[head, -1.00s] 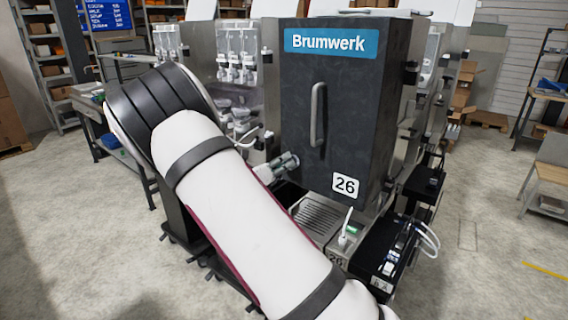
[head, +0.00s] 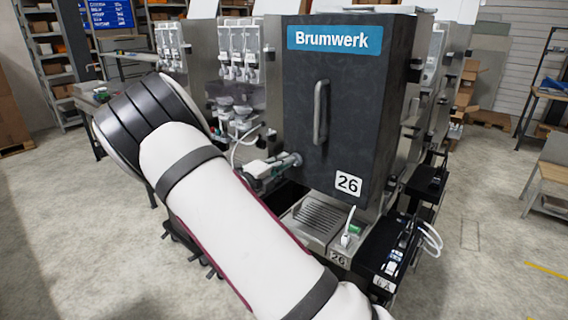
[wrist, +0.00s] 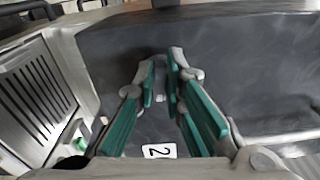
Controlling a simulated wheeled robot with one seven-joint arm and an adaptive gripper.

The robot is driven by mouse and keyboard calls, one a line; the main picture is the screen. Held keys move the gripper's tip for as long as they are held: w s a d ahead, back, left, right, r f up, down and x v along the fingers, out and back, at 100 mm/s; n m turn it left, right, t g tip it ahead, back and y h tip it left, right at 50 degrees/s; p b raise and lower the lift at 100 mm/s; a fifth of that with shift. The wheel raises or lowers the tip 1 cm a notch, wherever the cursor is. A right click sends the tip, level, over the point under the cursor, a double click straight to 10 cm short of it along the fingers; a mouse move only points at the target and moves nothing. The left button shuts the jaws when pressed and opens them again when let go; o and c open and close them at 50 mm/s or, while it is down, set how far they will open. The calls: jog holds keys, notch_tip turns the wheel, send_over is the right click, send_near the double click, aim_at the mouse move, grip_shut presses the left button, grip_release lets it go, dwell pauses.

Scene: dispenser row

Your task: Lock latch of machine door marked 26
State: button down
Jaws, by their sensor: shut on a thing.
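The dark machine door (head: 345,110) carries a white 26 label (head: 348,184) and a vertical grey handle (head: 320,112); it looks closed. My gripper (head: 286,163) is at the door's lower left edge in the head view, partly covered by my arm. In the wrist view my gripper (wrist: 162,80) has its green-padded fingers close together against the dark panel, with part of the label (wrist: 160,151) below them. They are shut on a small grey part (wrist: 160,90), apparently the latch. It is mostly hidden by the fingers, so its position cannot be told.
A slotted drip tray (head: 312,215) lies below the door, with a white nozzle-like part (head: 349,228) beside it. Clear dispensers (head: 238,52) stand left of the door. A black box (head: 385,255) is at the front right. Open floor (head: 480,260) lies to the right.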

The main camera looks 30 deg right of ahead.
jog(key=shift+w+f+n, duration=0.1)
jog(key=shift+n, duration=0.5)
jog(key=c, duration=1.7)
grip_release()
jog(key=shift+o, duration=0.2)
jog(key=shift+a, duration=0.1)
jog(key=v, duration=1.2)
